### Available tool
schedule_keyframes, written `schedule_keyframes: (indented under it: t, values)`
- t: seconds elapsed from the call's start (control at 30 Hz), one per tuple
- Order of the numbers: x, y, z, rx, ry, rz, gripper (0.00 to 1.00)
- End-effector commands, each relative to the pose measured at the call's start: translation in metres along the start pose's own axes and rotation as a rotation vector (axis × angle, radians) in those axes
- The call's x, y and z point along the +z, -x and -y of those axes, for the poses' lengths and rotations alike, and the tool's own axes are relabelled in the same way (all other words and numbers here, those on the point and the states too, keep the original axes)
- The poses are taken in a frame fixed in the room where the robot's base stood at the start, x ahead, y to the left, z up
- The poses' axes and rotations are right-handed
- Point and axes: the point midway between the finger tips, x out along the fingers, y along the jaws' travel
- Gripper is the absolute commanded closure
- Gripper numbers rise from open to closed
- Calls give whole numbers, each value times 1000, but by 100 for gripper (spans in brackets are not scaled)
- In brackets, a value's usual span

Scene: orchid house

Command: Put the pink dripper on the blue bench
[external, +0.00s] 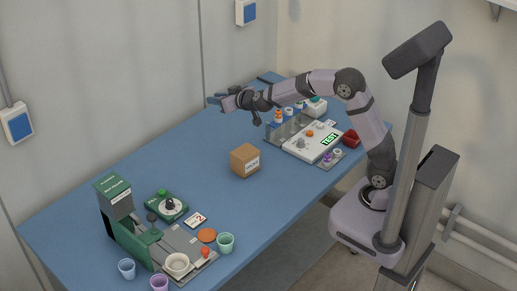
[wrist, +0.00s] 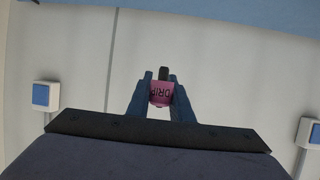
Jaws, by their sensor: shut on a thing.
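The pink dripper (wrist: 161,96), with dark lettering and a dark end, sits between the two blue fingers of my gripper (wrist: 160,84) in the wrist view. My gripper is shut on it. In the external view my gripper (external: 217,101) reaches out sideways above the far side of the blue bench (external: 180,155). The dripper is too small to make out clearly there. The bench also shows as a blue strip at the top of the wrist view (wrist: 220,13).
A cardboard box (external: 244,161) stands mid-bench. A green machine (external: 122,210) and several cups, including a green cup (external: 226,243), are at the front left. A white tester (external: 312,141) and red tray (external: 351,138) are at right. Bench areas around the box are bare.

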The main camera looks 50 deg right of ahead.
Motion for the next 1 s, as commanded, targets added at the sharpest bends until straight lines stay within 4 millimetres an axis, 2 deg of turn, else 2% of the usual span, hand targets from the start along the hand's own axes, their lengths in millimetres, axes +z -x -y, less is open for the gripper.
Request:
schedule_keyframes:
  t: [0.03,0.13,0.27,0.4,0.5,0.6,0.73,0.83,1.0]
  values:
    - [6,2,18,-4,1,0,100]
    - [17,10,53,2,-2,1,100]
    - [42,29,104,20,-5,2,100]
    - [77,55,152,39,-12,4,100]
    - [105,77,180,49,-16,4,100]
    - [131,97,201,55,-20,3,100]
    - [158,119,220,58,-22,2,100]
    - [172,132,228,59,-25,2,100]
    - [184,142,235,59,-27,1,100]
